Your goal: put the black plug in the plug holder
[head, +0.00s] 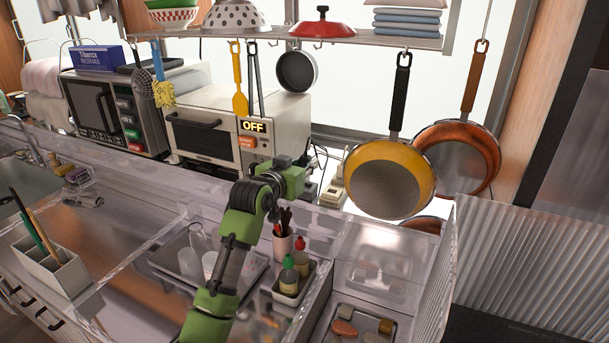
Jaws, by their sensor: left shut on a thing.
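My left gripper (304,173) reaches up over the counter behind the clear partition, just right of the white oven-like machine. It is shut on a small dark thing that looks like the black plug, mostly hidden by the fingers. A pale block like a power strip or plug holder (335,193) lies on the back counter just right of the gripper, with a small gap in the picture. Its sockets are too small to make out. The white machine (206,133) shows a lit OFF sign (253,127). My right gripper is not in view.
A yellow pan (390,184) and a copper pan (470,165) hang to the right of the gripper. A yellow spatula (239,85) hangs before the machine. Below are a cup of utensils (283,245), bottles (289,278) and clear partition walls.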

